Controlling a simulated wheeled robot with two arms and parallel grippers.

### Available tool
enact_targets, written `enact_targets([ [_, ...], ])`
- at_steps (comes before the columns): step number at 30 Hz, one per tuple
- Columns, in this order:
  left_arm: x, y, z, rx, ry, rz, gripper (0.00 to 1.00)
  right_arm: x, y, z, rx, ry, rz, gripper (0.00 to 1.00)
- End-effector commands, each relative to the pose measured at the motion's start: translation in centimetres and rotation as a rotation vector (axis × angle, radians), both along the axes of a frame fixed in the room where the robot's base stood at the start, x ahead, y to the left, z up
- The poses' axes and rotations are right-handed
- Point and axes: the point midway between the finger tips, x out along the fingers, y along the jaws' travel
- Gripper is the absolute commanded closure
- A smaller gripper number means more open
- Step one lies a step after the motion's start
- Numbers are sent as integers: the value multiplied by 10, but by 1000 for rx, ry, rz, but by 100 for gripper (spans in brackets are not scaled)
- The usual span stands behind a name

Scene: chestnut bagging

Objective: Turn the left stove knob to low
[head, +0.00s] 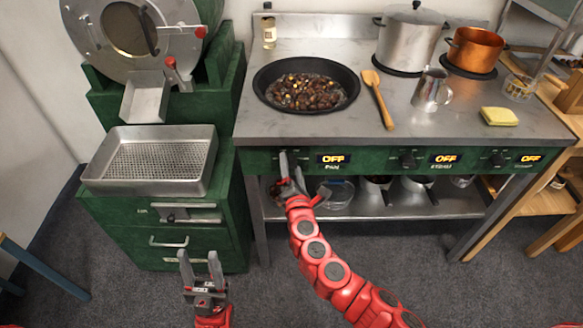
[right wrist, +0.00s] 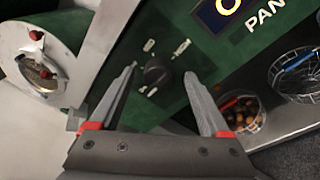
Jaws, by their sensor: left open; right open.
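The left stove knob is a dark round knob on the green front panel, seen in the right wrist view (right wrist: 155,75). In the head view my right gripper hides most of it. The display beside it (head: 333,159) reads OFF, with PAN below. My right gripper (head: 286,168) is open in front of the knob. In the right wrist view its fingers (right wrist: 163,80) stand apart on either side of the knob; I cannot tell whether they touch it. My left gripper (head: 201,268) is open and empty, low in front of the green cabinet.
A black pan of chestnuts (head: 262,96) sits on the stove (head: 330,125). A perforated tray (head: 99,178) is at left. The lower shelf (head: 420,205) holds bowls.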

Motion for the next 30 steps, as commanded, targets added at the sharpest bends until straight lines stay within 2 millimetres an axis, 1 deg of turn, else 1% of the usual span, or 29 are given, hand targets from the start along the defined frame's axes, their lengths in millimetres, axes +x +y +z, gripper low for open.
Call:
enact_targets([
  [2, 0, 0, 0, 0, 0, 0, 50, 0, 0, 0, 0, 0, 0, 20],
  [5, 0, 0, 0, 0, 0, 0, 50, 0, 0, 0, 0, 0, 0, 36],
  [6, 0, 0, 0, 0, 0, 0, 50, 0, 0, 0, 0, 0, 0, 43],
  [11, 0, 0, 0, 0, 0, 0, 50, 0, 0, 0, 0, 0, 0, 72],
  [15, 0, 0, 0, 0, 0, 0, 50, 0, 0, 0, 0, 0, 0, 97],
  [16, 0, 0, 0, 0, 0, 0, 50, 0, 0, 0, 0, 0, 0, 100],
  [23, 0, 0, -4, 0, 0, 0, 50, 0, 0, -1, 16, -1, -1, 100],
  [26, 0, 0, -9, 0, 0, 0, 50, 0, 0, -2, 45, -2, 0, 100],
  [30, 0, 0, -21, 0, 0, 0, 50, 0, 0, -4, 116, -2, -1, 100],
])
